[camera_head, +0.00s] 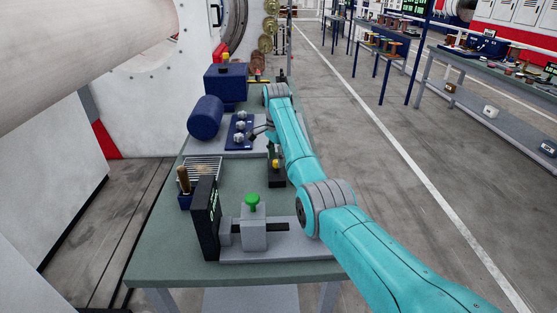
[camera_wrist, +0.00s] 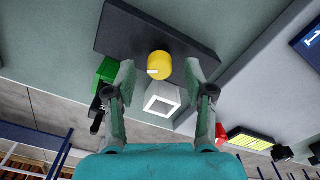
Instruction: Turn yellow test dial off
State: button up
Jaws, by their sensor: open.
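The yellow test dial (camera_wrist: 161,62) is a round yellow knob on a dark plate (camera_wrist: 120,30) in the wrist view. A short white mark shows on its lower left edge. My gripper (camera_wrist: 158,66) is open, with one finger to each side of the dial in the picture and visible gaps between fingers and dial. How far the fingertips are from the dial in depth I cannot tell. In the head view the dial (camera_head: 276,163) is small, on a dark block (camera_head: 277,181), just below my gripper (camera_head: 262,133) in the picture. The mark is too small to read there.
A pale square hollow block (camera_wrist: 163,99) and a green block (camera_wrist: 107,70) show near the fingers. On the bench (camera_head: 160,245) stand a fixture with a green knob (camera_head: 252,199), a blue cylinder (camera_head: 205,118) and a blue tray (camera_head: 232,142) with several grey parts.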

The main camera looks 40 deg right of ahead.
jog(key=shift+f, duration=0.65)
grip_shut()
jog(key=shift+n, duration=0.3)
jog(key=n, duration=1.1)
jog(key=shift+n, duration=0.3)
